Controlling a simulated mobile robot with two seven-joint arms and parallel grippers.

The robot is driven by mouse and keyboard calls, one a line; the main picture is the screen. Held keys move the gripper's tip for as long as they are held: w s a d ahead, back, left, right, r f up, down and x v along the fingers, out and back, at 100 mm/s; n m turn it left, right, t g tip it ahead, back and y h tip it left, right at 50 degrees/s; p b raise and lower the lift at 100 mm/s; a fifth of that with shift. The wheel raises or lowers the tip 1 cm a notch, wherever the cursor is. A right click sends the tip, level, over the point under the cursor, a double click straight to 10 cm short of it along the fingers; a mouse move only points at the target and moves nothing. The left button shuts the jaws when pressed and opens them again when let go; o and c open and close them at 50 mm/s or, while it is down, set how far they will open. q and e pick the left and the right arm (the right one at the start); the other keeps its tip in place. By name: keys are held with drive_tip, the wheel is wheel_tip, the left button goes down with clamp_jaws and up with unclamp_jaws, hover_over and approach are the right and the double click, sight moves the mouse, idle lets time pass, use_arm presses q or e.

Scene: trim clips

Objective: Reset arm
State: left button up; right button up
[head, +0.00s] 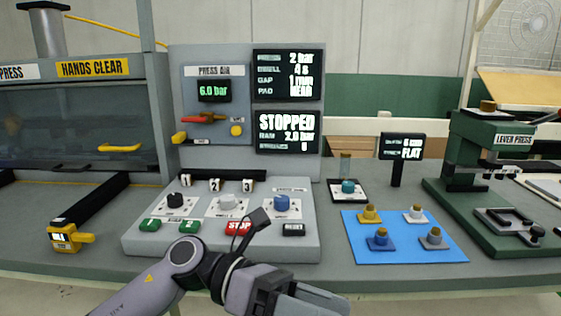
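My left arm comes in from the bottom left, in front of the console. Its gripper (325,298) points right, low in the picture by the bench's front edge. The bottom edge cuts it off, so I cannot tell whether its fingers are open or shut. No held object shows. My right gripper is not in view. The control console (137,240) has black, white and blue knobs, two green buttons, a red STOP button (238,229) and a black button (293,230). My arm covers part of its front. The display (287,131) above reads STOPPED.
A blue mat (365,250) holds several small knobbed pieces. A green lever press (480,150) stands at the right. A yellow clamp-like device (65,238) is at the left, by a glass-fronted press marked HANDS CLEAR (92,68). Bench space between console and mat is narrow.

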use_arm(q)
drive_tip(key=w+a+f+n+t+y+p, duration=0.1)
drive_tip(key=w+a+f+n+t, duration=0.25)
drive_tip(key=n+t, duration=0.65)
drive_tip(key=w+a+f+n+t+y+p, duration=0.15)
drive_tip(key=a+n+t, duration=0.35)
drive_tip(key=n, duration=0.8)
drive_tip(key=w+a+f+n+t+p, duration=0.1)
drive_tip(key=w+a+f+n+t, duration=0.2)
drive_tip(key=n+t, duration=0.75)
drive_tip(key=s+a+f+n+g+y+p, duration=0.1)
drive_tip(key=s+a+f+n+g+y, duration=0.3)
drive_tip(key=s+a+f+n, duration=0.3)
drive_tip(key=s+a+f+n+g+y+p, duration=0.1)
drive_tip(key=s+a+f+n+g+y, duration=0.3)
drive_tip(key=s+f+n, duration=0.5)
wheel_tip(320, 180, down, 7)
drive_tip(key=a+y, duration=0.2)
drive_tip(key=y, duration=0.1)
drive_tip(key=shift+a, duration=0.35)
drive_tip(key=shift+w+r+y, duration=0.1)
drive_tip(key=shift+y, duration=0.15)
